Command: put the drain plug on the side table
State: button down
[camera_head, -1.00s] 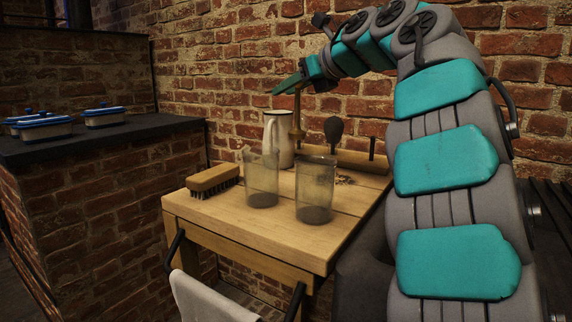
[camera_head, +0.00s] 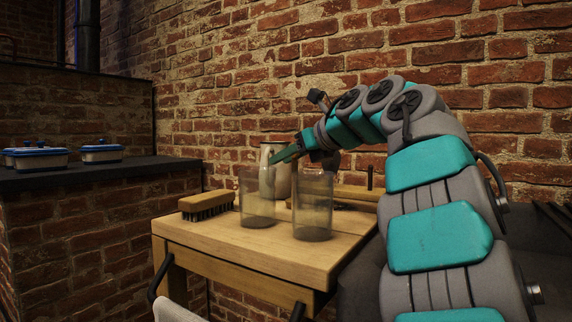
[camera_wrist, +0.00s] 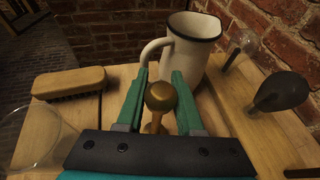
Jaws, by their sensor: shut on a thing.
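A brass piece with a round knob and a stem (camera_wrist: 161,96), which I take to be the drain plug, is between the green fingers of my gripper (camera_wrist: 160,80) in the wrist view. My gripper is shut on it. Its lower end is hidden, so I cannot tell whether it touches the wooden table. In the head view my gripper (camera_head: 285,155) is low over the back of the wooden table (camera_head: 270,262), by the white pitcher (camera_head: 267,182). The plug cannot be made out there. Which surface is the side table is unclear.
Two clear glass jars (camera_head: 257,205) (camera_head: 312,210) stand at the front, with a brush (camera_head: 205,205) to their left. A dark rubber bulb (camera_wrist: 281,91) is right of my gripper. A dark-topped brick counter (camera_head: 120,171) at left holds blue-and-white lidded boxes (camera_head: 101,153).

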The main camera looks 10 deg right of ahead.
jog(key=shift+f, duration=0.15)
jog(key=c, duration=0.5)
grip_release()
jog(key=shift+c, duration=0.2)
jog(key=v, duration=1.2)
